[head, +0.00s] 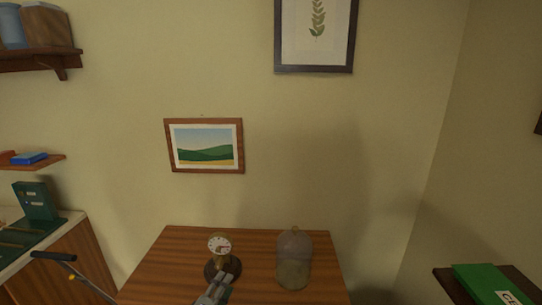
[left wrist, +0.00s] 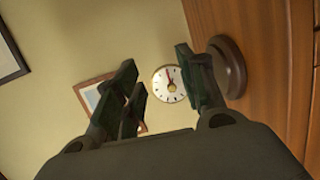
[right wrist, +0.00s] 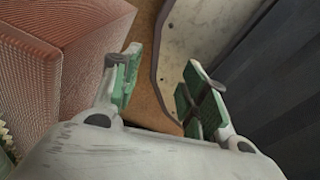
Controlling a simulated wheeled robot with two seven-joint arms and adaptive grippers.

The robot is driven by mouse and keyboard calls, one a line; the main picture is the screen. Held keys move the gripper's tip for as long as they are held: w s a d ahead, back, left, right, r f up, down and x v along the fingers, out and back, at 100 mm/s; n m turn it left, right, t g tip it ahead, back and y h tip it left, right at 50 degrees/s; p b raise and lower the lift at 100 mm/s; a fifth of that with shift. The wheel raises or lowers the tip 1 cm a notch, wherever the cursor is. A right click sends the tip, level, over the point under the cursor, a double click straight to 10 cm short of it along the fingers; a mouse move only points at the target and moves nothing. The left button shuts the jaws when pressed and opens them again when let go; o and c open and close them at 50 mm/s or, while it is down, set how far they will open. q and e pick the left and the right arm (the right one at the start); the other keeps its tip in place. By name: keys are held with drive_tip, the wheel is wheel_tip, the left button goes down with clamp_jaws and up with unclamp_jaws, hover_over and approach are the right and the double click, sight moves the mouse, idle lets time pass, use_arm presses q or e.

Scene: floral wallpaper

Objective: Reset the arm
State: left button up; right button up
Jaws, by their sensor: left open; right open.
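A small clock (head: 219,244) with a white face and brass-coloured body stands by a dark round base (head: 233,266) on the wooden table. A cloudy see-through dome (head: 294,262) stands to its right, apart from it. My left gripper (head: 217,291) is at the near side of the clock. In the left wrist view my left gripper (left wrist: 157,78) is open, with the clock face (left wrist: 170,84) showing between its fingers; I cannot tell whether they touch. My right gripper (right wrist: 163,68) is open and empty in the right wrist view, and out of the head view.
The wooden table (head: 180,250) is bare left of the clock. A side cabinet (head: 65,262) stands at left and a shelf with a green box (head: 490,284) at right. A reddish textured block (right wrist: 85,50) and a pale dark-edged panel (right wrist: 205,40) are close to my right gripper.

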use_arm(q)
drive_tip(key=s+d+f+m+g+h, duration=0.1)
drive_tip(key=s+d+m+g, duration=0.15)
drive_tip(key=s+m, duration=0.25)
drive_tip(key=s+d+f+m+g+h, duration=0.1)
drive_tip(key=s+d+f+m+g, duration=0.1)
drive_tip(key=s+m+g, duration=0.3)
drive_tip(key=s+a+m+g+y, duration=0.3)
drive_tip(key=s+a, duration=0.2)
drive_tip(key=s, duration=0.3)
drive_tip(key=s+a+m+g+y, duration=0.2)
drive_tip(key=s+a+m+y, duration=0.15)
drive_tip(key=s+a, duration=0.4)
drive_tip(key=s+d+f+g, duration=0.1)
drive_tip(key=s+f, duration=0.1)
drive_tip(key=f, duration=1.5)
drive_tip(key=s+d+f+g, duration=0.1)
drive_tip(key=s+f, duration=0.1)
drive_tip(key=f, duration=1.5)
drive_tip(key=s+a+f, duration=0.2)
drive_tip(key=s+f, duration=0.7)
drive_tip(key=s, duration=0.2)
drive_tip(key=s+a+f, duration=0.2)
drive_tip(key=s+f, duration=0.8)
drive_tip(key=s, duration=0.1)
drive_tip(key=shift+a+f+g, duration=0.2)
drive_tip(key=shift+a+g, duration=0.05)
drive_tip(key=shift+g, duration=0.1)
drive_tip(key=shift+y, duration=0.25)
